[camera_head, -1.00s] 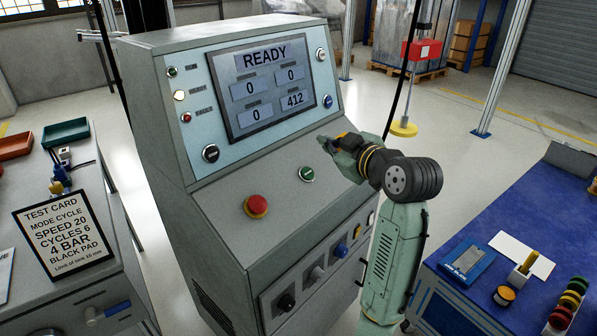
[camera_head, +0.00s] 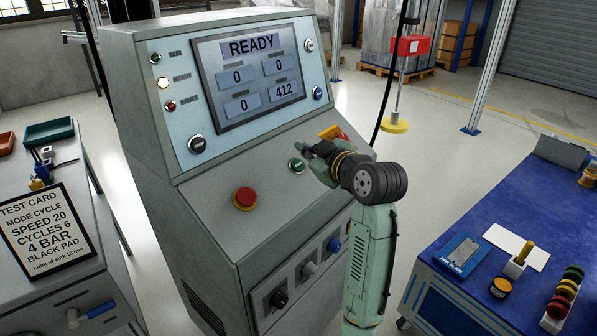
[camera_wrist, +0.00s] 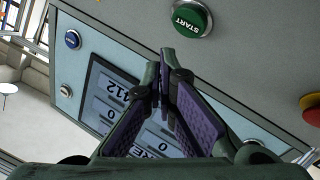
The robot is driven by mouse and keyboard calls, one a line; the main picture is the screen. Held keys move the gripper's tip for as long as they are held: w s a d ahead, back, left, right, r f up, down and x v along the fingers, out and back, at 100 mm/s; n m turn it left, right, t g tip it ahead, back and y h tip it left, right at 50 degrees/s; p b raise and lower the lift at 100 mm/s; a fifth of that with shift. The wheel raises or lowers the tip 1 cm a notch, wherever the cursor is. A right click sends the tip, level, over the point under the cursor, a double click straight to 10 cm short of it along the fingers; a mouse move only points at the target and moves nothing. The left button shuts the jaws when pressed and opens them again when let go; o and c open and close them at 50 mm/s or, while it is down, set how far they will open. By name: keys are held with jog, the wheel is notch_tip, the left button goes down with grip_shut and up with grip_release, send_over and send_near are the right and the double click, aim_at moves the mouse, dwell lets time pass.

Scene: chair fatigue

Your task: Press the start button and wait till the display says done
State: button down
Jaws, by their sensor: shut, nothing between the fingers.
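The green START button (camera_head: 297,165) sits on the sloped panel of the grey console. It also shows at the top of the wrist view (camera_wrist: 191,18), with its label readable. The display (camera_head: 240,100) reads READY, with three boxes at 0 and one at 412. My gripper (camera_head: 307,149) is shut and empty, close beside the green button on its upper right in the head view. In the wrist view the fingertips (camera_wrist: 167,53) are together, just below the button and apart from it in the picture. Contact cannot be seen.
A red mushroom button (camera_head: 244,198) stands left of the green one. Several knobs (camera_head: 308,271) line the console's lower front. A test card (camera_head: 42,238) stands on the left bench. A blue-topped workbench (camera_head: 430,285) with small items is at the right.

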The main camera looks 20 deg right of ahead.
aim_at(298, 165)
jog(key=shift+w+a+f+b, duration=0.15)
jog(key=shift+w+f+b, duration=0.1)
jog(key=shift+f, duration=0.2)
jog(key=shift+w+a+f+b, duration=0.15)
jog(key=shift+w+f, duration=0.1)
jog(key=shift+f, duration=0.2)
dwell(0.9)
jog(key=shift+w+a+f, duration=0.1)
jog(key=shift+w+f, duration=0.1)
jog(key=shift+f, duration=0.1)
jog(key=shift+w+a+f+b, duration=0.15)
jog(key=shift+f+b, duration=0.25)
jog(key=shift+b, duration=0.1)
dwell(0.5)
jog(key=shift+r, duration=0.15)
jog(key=shift+s+d+r+p, duration=0.25)
jog(key=shift+s+r+p, duration=0.1)
jog(key=shift+r+p, duration=0.15)
dwell(0.4)
